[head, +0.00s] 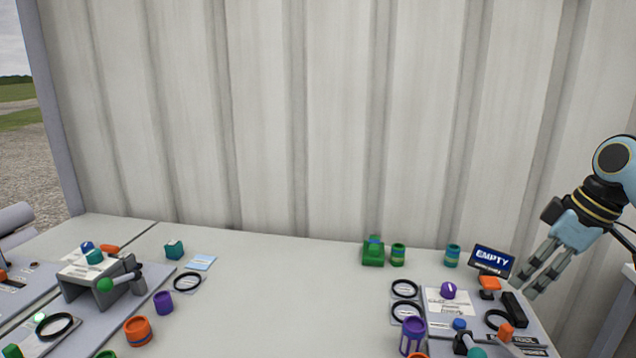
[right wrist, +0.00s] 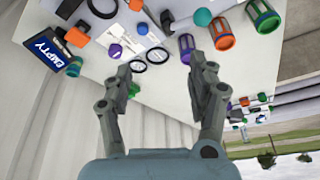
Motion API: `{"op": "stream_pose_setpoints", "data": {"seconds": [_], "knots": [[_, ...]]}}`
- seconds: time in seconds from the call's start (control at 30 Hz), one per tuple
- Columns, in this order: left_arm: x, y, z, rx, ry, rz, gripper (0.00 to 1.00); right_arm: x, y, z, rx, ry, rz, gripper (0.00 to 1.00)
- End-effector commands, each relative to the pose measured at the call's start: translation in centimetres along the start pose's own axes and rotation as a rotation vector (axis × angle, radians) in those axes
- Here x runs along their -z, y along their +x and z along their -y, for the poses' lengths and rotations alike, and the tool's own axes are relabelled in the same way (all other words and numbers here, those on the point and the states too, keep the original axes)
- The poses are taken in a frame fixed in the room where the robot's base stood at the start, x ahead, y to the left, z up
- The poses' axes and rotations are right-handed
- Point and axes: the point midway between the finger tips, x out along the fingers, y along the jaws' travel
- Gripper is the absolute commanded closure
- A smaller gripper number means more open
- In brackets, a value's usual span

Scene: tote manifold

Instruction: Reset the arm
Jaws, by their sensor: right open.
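My right gripper (head: 545,267) hangs at the right side of the head view, beside the EMPTY sign (head: 491,260) and above the table's right end. In the right wrist view its two fingers (right wrist: 158,85) are spread apart with nothing between them. The table surface and several parts show beyond the fingertips.
A right-hand station holds a purple knob (head: 448,290), black rings (head: 405,289) and an orange block (head: 490,283). Green parts (head: 373,252) stand at the back. A left-hand station has a grey bracket (head: 85,285). The table's middle (head: 290,290) is clear. A corrugated wall (head: 300,120) stands behind.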

Motion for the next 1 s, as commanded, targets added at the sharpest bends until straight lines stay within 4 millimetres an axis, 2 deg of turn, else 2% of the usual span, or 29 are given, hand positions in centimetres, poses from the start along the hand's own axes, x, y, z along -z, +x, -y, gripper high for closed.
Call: {"op": "stream_pose_setpoints", "data": {"seconds": [0.17, 0.27, 0.37, 0.5, 0.7, 0.8, 1.0], "knots": [[1.0, 0.0, 0.1, 0.001, 0.0, -0.013, 0.6, -1.6, 2.4, 3.3, -0.018, 0.032, 0.038, 0.42], [0.8, 0.0, 0.1, 0.001, 0.0, -0.012, 0.6, -2.8, 3.8, 5.8, -0.037, 0.062, 0.061, 0.42], [0.3, 0.0, 0.1, 0.001, 0.0, -0.004, 0.6, -4.2, 5.1, 8.8, -0.06, 0.103, 0.081, 0.42], [-0.2, 0.0, 0.1, 0.001, 0.0, 0.003, 0.6, -6.7, 6.2, 13.8, -0.106, 0.182, 0.101, 0.42], [-0.1, 0.0, 0.1, 0.001, 0.0, 0.002, 0.6, -10.0, 5.5, 20.4, -0.182, 0.329, 0.102, 0.42], [-0.1, 0.0, 0.1, 0.001, 0.0, 0.002, 0.6, -11.3, 4.6, 22.6, -0.216, 0.396, 0.097, 0.42], [-0.1, 0.0, 0.1, 0.001, 0.0, 0.002, 0.6, -13.5, 2.2, 26.0, -0.276, 0.518, 0.084, 0.42]]}}
